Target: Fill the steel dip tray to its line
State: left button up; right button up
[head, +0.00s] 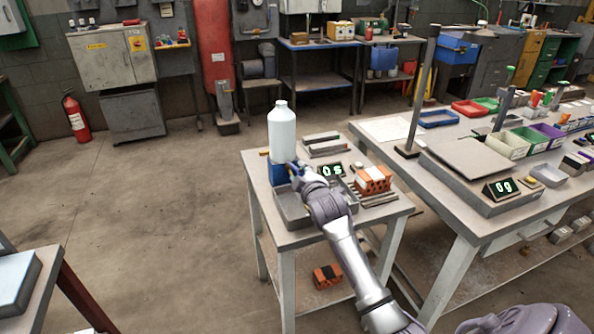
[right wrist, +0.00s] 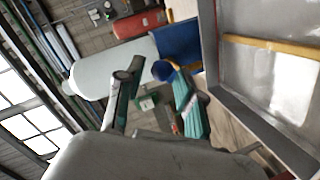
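The steel dip tray (head: 290,222) sits on the small table, partly hidden behind my right arm. In the right wrist view its metal wall (right wrist: 262,122) and a yellow line (right wrist: 270,47) show. Bright patches show inside it; I cannot tell whether they are liquid. A white bottle (head: 282,132) stands upright on a blue stand (head: 278,173) behind the tray; the bottle also shows in the right wrist view (right wrist: 115,68). My right gripper (right wrist: 158,100) has its fingers apart, near a blue tap-like part (right wrist: 164,70) beside the stand. I cannot tell if they touch it. My left gripper is not in view.
Another brick (head: 327,275) lies on the lower shelf. A larger bench (head: 455,235) with a scale and bins stands to the right.

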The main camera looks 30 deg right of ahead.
aim_at(299, 174)
jog(key=shift+x, duration=1.65)
grip_shut()
